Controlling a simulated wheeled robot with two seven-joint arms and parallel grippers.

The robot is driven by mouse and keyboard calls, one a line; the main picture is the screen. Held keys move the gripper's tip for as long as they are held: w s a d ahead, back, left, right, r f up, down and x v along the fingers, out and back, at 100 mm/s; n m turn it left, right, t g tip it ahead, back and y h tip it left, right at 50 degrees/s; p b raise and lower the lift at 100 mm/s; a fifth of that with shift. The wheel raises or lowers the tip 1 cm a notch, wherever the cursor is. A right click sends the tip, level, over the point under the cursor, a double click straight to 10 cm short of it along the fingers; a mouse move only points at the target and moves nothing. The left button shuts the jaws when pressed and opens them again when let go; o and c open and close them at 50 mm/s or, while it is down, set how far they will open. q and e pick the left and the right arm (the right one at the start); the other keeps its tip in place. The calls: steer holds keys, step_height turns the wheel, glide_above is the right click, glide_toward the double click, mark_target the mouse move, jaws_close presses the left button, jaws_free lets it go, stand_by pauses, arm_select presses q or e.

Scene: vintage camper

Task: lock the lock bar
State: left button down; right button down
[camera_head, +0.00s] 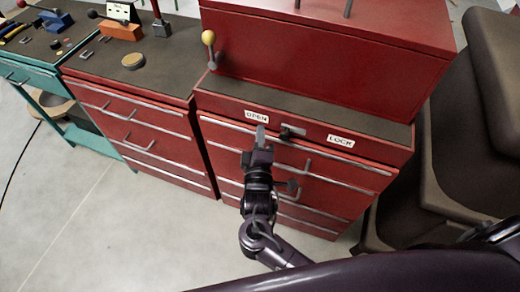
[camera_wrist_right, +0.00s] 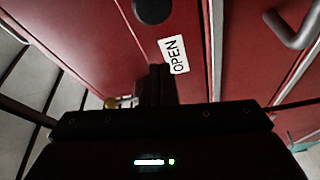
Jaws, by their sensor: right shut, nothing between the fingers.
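The lock bar (camera_head: 292,131) is a small dark handle on the top front edge of the red cabinet, between the OPEN label (camera_head: 256,116) and the LOCK label (camera_head: 340,141). My right gripper (camera_head: 261,138) is shut and empty just below the OPEN label, to the left of the lock bar. In the right wrist view the shut fingers (camera_wrist_right: 158,84) point at the red front beside the OPEN label (camera_wrist_right: 174,55). A dark round part (camera_wrist_right: 153,11), perhaps the bar's end, shows at the top there. I cannot tell whether the fingers touch the bar. My left gripper is not in view.
Drawer handles stick out from the red cabinet (camera_head: 355,181) below the labels. A lever with a yellow knob (camera_head: 208,37) stands at its upper left. A brown padded seat (camera_head: 450,165) is close on the right. Open floor (camera_head: 90,215) lies at the left.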

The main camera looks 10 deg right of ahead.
steer(key=d, duration=0.1)
steer(key=s+d+p, duration=0.1)
steer(key=d+f, duration=0.1)
steer(key=shift+s+d, duration=0.2)
steer(key=shift+s, duration=0.15)
steer(key=shift+r, duration=0.1)
steer(key=s+d+p, duration=0.1)
steer(key=d, duration=0.1)
steer(key=s+d+p, duration=0.1)
steer(key=shift+s+d+p, duration=0.3)
steer(key=shift+d+p, duration=0.05)
steer(key=shift+d, duration=0.05)
